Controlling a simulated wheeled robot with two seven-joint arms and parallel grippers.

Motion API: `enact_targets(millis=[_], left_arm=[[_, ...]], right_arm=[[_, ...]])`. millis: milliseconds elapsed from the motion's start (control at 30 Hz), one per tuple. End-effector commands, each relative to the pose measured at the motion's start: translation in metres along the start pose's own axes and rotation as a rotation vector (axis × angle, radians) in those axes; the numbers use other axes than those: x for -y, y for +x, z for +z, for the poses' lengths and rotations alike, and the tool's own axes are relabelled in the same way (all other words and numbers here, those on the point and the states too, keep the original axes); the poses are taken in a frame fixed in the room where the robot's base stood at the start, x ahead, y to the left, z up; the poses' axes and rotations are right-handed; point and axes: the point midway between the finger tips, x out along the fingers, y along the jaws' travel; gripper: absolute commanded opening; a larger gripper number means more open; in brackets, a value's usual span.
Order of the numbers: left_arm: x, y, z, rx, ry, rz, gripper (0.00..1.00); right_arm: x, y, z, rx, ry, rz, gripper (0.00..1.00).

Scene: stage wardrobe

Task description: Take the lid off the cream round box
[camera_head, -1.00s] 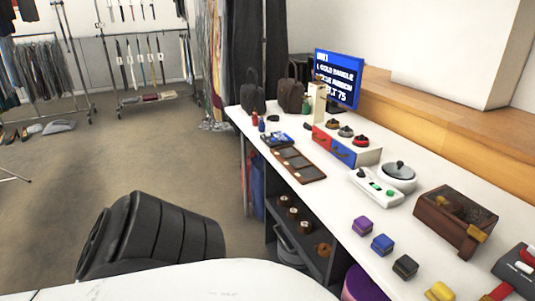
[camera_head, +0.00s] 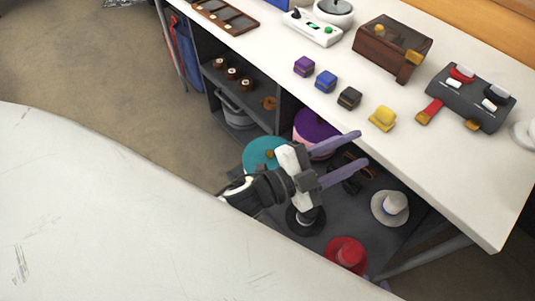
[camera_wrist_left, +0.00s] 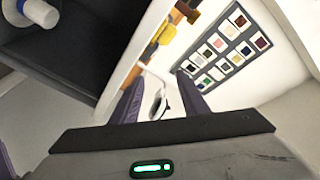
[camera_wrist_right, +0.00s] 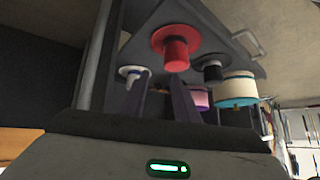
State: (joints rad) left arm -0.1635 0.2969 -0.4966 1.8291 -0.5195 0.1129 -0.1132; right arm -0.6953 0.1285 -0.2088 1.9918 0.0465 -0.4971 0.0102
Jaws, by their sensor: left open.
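The cream round box (camera_wrist_right: 238,88) shows in the right wrist view, which is upside down; its teal lid (camera_wrist_right: 238,103) is on it. In the head view only the teal lid (camera_head: 262,152) shows clearly, on the dark low shelf beneath the table. My left gripper (camera_head: 350,152) is open and empty, in front of the shelf. Its wrist is just beside the lid in the picture, and its fingers point right, away from it.
The shelf (camera_head: 375,230) also holds a purple-lidded pink box (camera_head: 313,124), a red hat (camera_head: 347,256), a white hat (camera_head: 392,206) and a black hat (camera_head: 304,222). The white tabletop (camera_head: 440,160) overhangs it, with small coloured blocks and a brown chest (camera_head: 385,45) on top.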

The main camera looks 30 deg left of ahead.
Motion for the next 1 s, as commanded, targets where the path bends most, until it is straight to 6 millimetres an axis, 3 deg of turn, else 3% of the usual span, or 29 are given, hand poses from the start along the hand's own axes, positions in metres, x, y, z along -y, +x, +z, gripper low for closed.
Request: enact_targets(millis=[33,100,200,267,333,467,567,700,800,900,1000], left_arm=[[0.001,0.016,-0.023,-0.136,0.155,0.014,0.41],[-0.006,0.027,-0.055,-0.316,0.360,0.047,0.41],[-0.029,0.029,-0.086,-0.565,0.656,0.117,0.41],[-0.047,0.025,-0.091,-0.705,0.831,0.177,0.41],[-0.069,0.015,-0.085,-0.858,1.032,0.266,0.41],[-0.094,-0.006,-0.034,-1.102,1.388,0.494,0.41],[-0.089,-0.025,0.030,-1.243,1.630,0.733,0.41],[-0.043,-0.050,0.122,-1.340,1.871,1.119,0.41],[0.003,-0.067,0.168,-1.347,1.959,1.371,0.41],[0.040,-0.080,0.196,-1.332,1.992,1.557,0.41],[0.062,-0.088,0.209,-1.318,2.002,1.661,0.41]], right_arm=[[0.000,0.005,0.005,-0.003,0.002,-0.002,0.28],[0.000,0.007,0.006,-0.008,0.003,-0.004,0.28],[0.000,0.012,0.011,-0.009,0.004,-0.006,0.28],[0.000,0.015,0.013,-0.011,0.004,-0.008,0.28],[0.000,0.018,0.015,-0.016,0.004,-0.009,0.28],[-0.001,0.025,0.019,-0.023,0.005,-0.011,0.28],[-0.001,0.029,0.022,-0.029,0.006,-0.014,0.28],[-0.001,0.035,0.024,-0.037,0.006,-0.017,0.28],[-0.001,0.037,0.028,-0.036,0.007,-0.018,0.28],[-0.001,0.038,0.029,-0.034,0.008,-0.020,0.28],[0.000,0.037,0.029,-0.036,0.008,-0.021,0.28]])
